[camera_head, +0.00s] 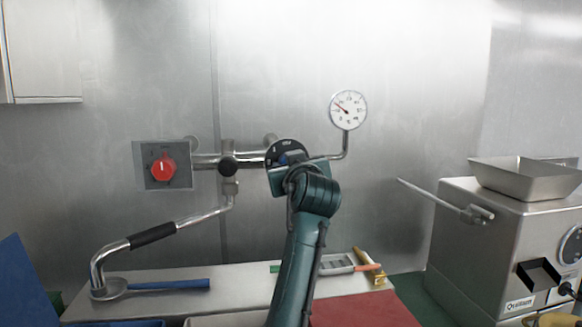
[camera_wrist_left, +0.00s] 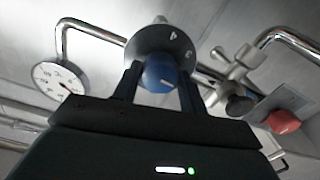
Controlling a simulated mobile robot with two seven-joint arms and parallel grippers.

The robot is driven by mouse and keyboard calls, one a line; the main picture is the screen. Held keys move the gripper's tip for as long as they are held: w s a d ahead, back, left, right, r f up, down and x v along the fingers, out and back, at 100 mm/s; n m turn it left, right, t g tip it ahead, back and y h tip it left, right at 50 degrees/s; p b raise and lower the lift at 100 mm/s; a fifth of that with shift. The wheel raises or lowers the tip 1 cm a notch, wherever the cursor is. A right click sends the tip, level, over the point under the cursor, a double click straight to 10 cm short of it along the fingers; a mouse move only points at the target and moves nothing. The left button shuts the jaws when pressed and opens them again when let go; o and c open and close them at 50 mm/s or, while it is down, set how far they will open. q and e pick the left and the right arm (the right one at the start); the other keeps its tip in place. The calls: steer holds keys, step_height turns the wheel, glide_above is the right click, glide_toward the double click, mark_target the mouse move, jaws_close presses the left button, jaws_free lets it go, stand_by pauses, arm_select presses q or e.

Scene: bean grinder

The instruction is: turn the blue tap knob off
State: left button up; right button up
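The blue tap knob (camera_wrist_left: 160,74) sits in front of a round black dial plate (camera_wrist_left: 165,42) with white marks, and a pale pointer line shows on its face. My left gripper (camera_wrist_left: 160,82) has one finger on each side of the knob in the left wrist view. Whether both fingers press on it or small gaps remain, I cannot tell. In the head view my left arm reaches up to the dial plate (camera_head: 287,149), and the gripper and wrist (camera_head: 300,178) hide most of the knob (camera_head: 284,159). My right gripper is in neither view.
A red knob (camera_head: 163,168) on a square plate is left of the dial. A pressure gauge (camera_head: 348,109) stands at upper right on a bent pipe. A spout with a black sleeve (camera_head: 152,236) hangs lower left. A steel grinder (camera_head: 500,240) stands at right.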

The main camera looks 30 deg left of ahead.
arm_select(q)
steer(key=c, duration=0.5)
steer(key=shift+o, duration=0.2)
steer(key=shift+r+m+p, duration=0.1)
steer(key=shift+m+p, duration=0.2)
steer(key=m+p, duration=0.4)
steer(key=m, duration=1.2)
steer(key=shift+m, duration=0.4)
steer(key=o, duration=1)
